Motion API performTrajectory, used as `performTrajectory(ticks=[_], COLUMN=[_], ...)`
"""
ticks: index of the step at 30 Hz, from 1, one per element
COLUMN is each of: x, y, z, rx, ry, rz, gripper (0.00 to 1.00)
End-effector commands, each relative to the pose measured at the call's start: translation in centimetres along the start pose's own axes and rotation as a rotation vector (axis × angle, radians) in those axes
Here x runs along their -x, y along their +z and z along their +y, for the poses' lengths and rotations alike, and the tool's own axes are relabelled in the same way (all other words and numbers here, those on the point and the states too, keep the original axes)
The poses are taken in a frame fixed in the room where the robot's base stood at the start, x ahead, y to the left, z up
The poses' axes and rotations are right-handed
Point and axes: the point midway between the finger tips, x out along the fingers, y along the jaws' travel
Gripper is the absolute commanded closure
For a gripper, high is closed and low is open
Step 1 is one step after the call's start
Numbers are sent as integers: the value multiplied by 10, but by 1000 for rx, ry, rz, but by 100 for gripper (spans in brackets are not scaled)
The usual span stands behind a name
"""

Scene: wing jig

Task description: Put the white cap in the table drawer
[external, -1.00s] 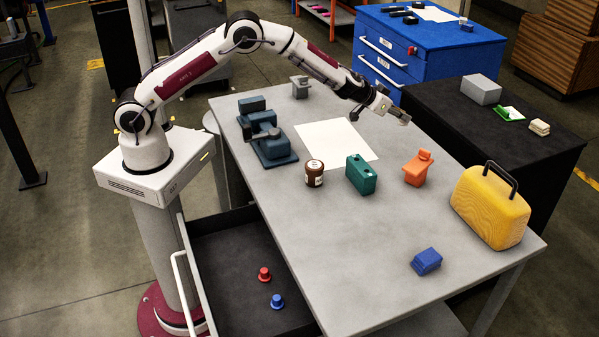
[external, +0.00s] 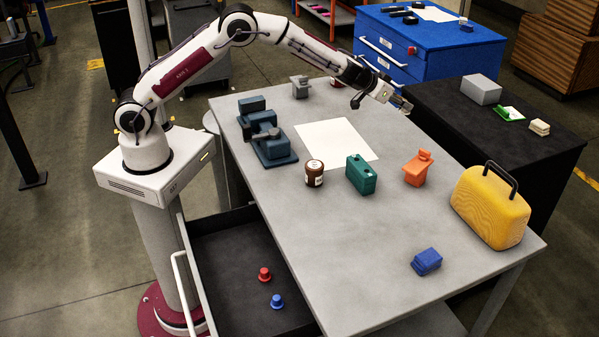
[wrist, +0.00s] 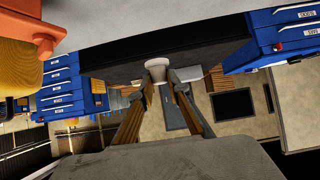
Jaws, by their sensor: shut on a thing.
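The white cap (wrist: 157,70) shows in the wrist view between the tips of my two fingers. My gripper (wrist: 157,88) is shut on it. In the external view my gripper (external: 404,106) is in the air over the table's far right edge, near the black side bench; the cap cannot be made out there. The table drawer (external: 212,217) is pulled open at the table's left side, near my base. A red cap (external: 264,274) and a blue cap (external: 277,301) stand apart inside it, with bare dark floor around them.
On the table (external: 350,270) stand a blue-grey vise (external: 270,148), a brown jar (external: 314,174), a green block (external: 360,175), an orange part (external: 418,168), a yellow case (external: 490,208) and a blue block (external: 426,262). The front left of the tabletop is clear.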

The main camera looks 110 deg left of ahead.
Motion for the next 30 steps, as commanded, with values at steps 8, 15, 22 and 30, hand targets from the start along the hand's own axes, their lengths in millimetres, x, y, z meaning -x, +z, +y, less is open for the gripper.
performTrajectory(ticks=[8,15,22,30], x=[7,12,26,62], y=[-1,4,20,54], z=[8,20,49,104], rx=[0,1,4,18], ry=[-1,-3,-10,-29], rz=[0,0,-1,0], gripper=[97,97,97,97])
